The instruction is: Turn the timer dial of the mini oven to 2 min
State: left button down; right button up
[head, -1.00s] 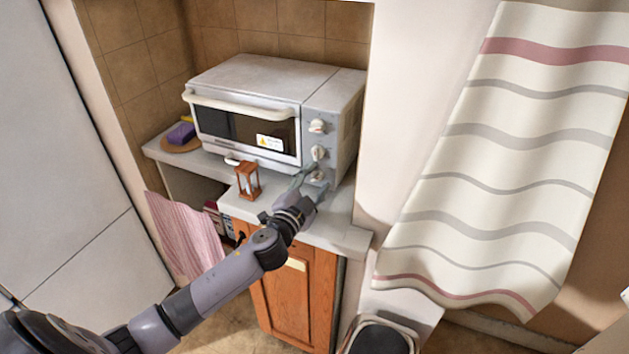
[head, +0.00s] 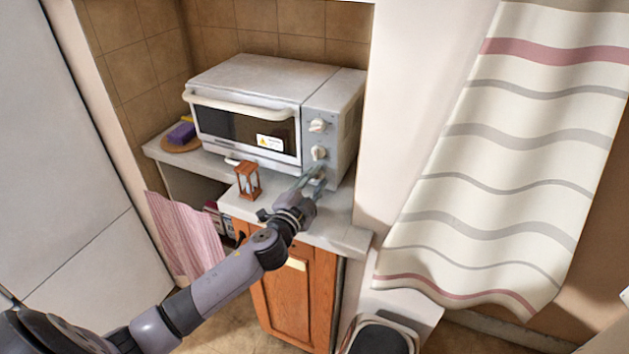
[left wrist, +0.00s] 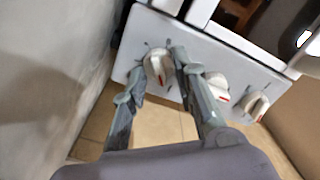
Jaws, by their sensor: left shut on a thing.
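The white mini oven (head: 262,78) stands on the counter, with a column of dials on its right front panel. The upper dial (head: 317,125) and middle dial (head: 319,152) are clear of my gripper. My left gripper (head: 315,173) is at the lowest dial, which its fingers mostly hide in the head view. In the left wrist view, my left gripper (left wrist: 157,63) has its fingers on either side of that white end dial (left wrist: 156,66), which has a red mark, and is shut on it. The middle dial (left wrist: 217,86) is just beside the right finger. My right gripper is not in view.
An hourglass in a wooden frame (head: 248,181) stands on the counter left of my gripper. A purple sponge (head: 181,134) lies left of the oven. A wall and a striped curtain (head: 510,150) are to the right.

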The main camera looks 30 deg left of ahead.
pick_arm(q)
jog(key=c, duration=1.3)
grip_release()
jog(key=s, duration=1.2)
jog(key=shift+d, duration=0.35)
